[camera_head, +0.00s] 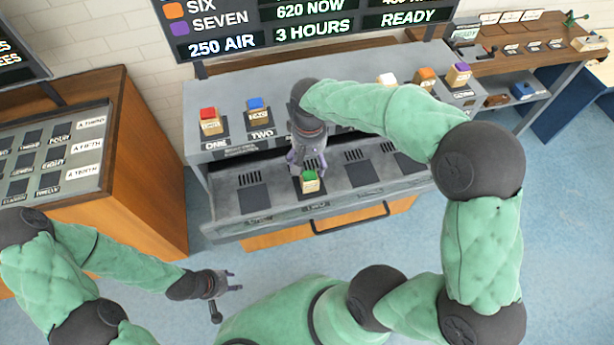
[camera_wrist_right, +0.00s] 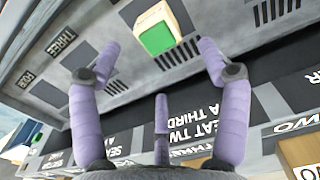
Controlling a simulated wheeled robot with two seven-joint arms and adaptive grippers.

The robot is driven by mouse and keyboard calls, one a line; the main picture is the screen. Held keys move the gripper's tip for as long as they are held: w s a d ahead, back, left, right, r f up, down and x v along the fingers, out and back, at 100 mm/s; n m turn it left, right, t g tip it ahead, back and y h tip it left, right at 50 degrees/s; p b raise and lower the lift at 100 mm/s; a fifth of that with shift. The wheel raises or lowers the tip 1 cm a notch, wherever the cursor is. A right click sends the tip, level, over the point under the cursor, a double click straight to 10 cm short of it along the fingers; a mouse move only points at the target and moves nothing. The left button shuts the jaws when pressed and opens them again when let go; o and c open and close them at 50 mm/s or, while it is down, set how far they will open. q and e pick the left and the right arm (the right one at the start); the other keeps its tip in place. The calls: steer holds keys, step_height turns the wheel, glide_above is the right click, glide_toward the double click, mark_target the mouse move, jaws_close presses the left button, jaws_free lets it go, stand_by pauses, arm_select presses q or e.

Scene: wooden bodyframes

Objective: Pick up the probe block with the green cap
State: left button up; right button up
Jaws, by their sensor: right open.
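The probe block with the green cap (camera_head: 310,181) stands upright on a dark pad in the lower drawer-like tray (camera_head: 284,217) of the grey bench. In the right wrist view the green-capped block (camera_wrist_right: 157,38) shows at the top, beyond and between the spread purple fingers. My right gripper (camera_head: 300,165) is just above and behind the block, pointing down. It also shows in the right wrist view (camera_wrist_right: 155,70), open and empty; contact with the block cannot be made out. My left gripper (camera_head: 232,282) is over the floor at the lower left, away from the bench, with its fingers apart.
Red (camera_head: 209,114), blue (camera_head: 256,104), white (camera_head: 387,79), orange (camera_head: 425,75) and purple (camera_head: 459,69) capped blocks stand on the upper shelf. My right arm crosses above the shelf. A wooden cabinet (camera_head: 140,165) stands left; other tray pads look empty.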

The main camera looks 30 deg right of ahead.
mark_target(309, 174)
step_height(309, 174, down, 4)
steer(key=shift+r+b, duration=0.1)
steer(key=shift+b, duration=0.35)
steer(key=shift+f+b, duration=1.05)
steer(key=shift+f, duration=1.55)
jaws_close()
